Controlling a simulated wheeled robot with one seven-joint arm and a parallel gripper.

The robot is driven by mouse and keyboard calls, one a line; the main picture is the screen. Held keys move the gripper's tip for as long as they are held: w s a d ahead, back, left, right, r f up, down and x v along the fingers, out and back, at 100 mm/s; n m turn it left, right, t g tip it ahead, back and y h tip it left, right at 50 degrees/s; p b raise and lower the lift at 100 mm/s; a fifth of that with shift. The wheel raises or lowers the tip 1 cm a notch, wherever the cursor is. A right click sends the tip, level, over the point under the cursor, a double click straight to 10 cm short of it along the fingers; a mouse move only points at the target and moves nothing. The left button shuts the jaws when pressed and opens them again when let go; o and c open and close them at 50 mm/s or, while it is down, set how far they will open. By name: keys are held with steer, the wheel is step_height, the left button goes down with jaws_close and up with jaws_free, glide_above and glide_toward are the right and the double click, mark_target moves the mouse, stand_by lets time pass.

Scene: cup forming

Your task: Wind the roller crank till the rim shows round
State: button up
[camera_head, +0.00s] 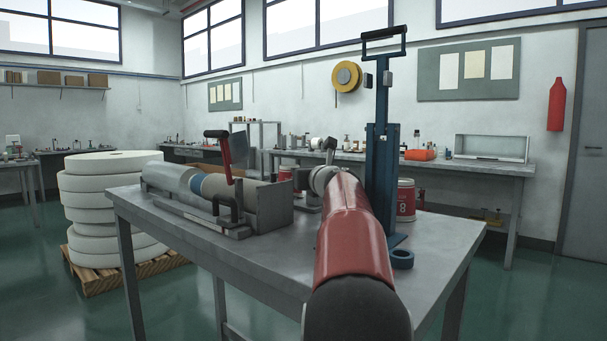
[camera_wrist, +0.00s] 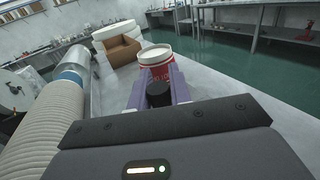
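My gripper (camera_wrist: 159,93) shows in the wrist view. Its two purple fingers sit close on either side of a black upright knob (camera_wrist: 158,94), seemingly the crank's grip, and look shut on it. The crank arm below the knob is hidden. In the head view my red forearm hides much of the area around my gripper.
A machine with a beige cylinder (camera_head: 240,194) and a red lever (camera_head: 226,160) stands left on the grey table (camera_head: 270,265). A tall blue press (camera_head: 382,165) and a red can (camera_head: 406,204) stand right. White rolls (camera_head: 112,202) stand beyond.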

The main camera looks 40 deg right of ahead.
steer(key=shift+w+m+h, duration=0.2)
steer(key=shift+m+h, duration=0.1)
steer(key=shift+h, duration=0.1)
jaws_close()
steer(key=shift+w+d+m+g+h, duration=0.1)
steer(key=shift+w+m+g+h, duration=0.1)
steer(key=shift+m+g+h, duration=0.65)
steer(key=shift+d+m+g+h, duration=0.25)
steer(key=shift+m+h, duration=0.1)
steer(key=shift+h, duration=0.4)
steer(key=o, duration=0.9)
jaws_free()
steer(key=shift+c, duration=0.2)
steer(key=shift+s, duration=0.1)
